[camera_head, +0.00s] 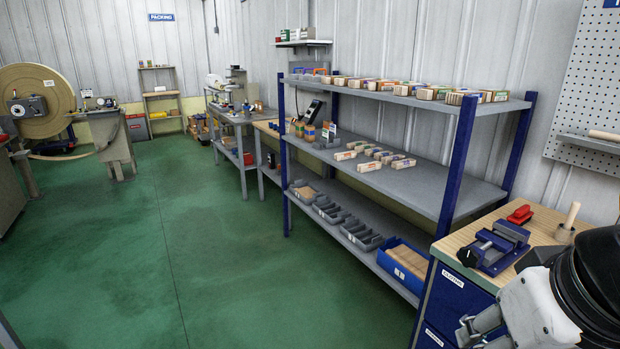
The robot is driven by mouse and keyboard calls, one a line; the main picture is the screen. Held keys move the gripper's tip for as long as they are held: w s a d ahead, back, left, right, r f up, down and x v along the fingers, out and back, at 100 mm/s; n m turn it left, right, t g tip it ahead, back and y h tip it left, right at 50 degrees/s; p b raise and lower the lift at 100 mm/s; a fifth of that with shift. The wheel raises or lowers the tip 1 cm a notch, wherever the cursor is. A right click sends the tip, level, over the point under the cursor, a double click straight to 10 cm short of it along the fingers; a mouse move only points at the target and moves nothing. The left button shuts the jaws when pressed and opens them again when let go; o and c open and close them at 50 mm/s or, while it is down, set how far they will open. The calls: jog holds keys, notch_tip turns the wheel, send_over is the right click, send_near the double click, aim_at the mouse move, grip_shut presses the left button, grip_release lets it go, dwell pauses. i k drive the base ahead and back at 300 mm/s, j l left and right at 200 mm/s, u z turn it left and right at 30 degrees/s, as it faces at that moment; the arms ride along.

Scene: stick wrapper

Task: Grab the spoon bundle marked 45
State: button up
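Several small bundles of pale wooden sticks or spoons with coloured bands lie in rows on the shelf rack's middle shelf (440,185); one front bundle (369,167) is close to the shelf's front edge. More banded bundles (427,94) line the top shelf (400,97). The markings are too small to read, so I cannot tell which bundle is marked 45. My gripper (472,331) is at the bottom right, in front of the blue cabinet and well away from the bundles. It is cut off by the frame edge, and I cannot tell if its fingers are open.
The rack's bottom shelf holds grey bins (360,235) and a blue bin (402,262). A blue cabinet (452,297) with a wooden top, a vise (496,247) and a red tool (520,214) stands right. Green floor (230,270) is open left of the rack.

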aim_at(376, 165)
jog(key=i+j+u, duration=0.1)
jog(key=i, duration=0.9)
jog(key=i+j+u, duration=0.1)
jog(key=i, duration=0.85)
jog(key=i+j+z, duration=0.2)
jog(key=i, duration=0.2)
jog(key=i+z, duration=0.25)
jog(key=i, duration=0.2)
jog(key=i+j+z, duration=0.2)
jog(key=i, duration=0.2)
jog(key=z, duration=0.15)
jog(key=i+j+z, duration=0.35)
jog(key=j, duration=0.25)
jog(key=k+j, duration=0.1)
jog(key=k, duration=0.5)
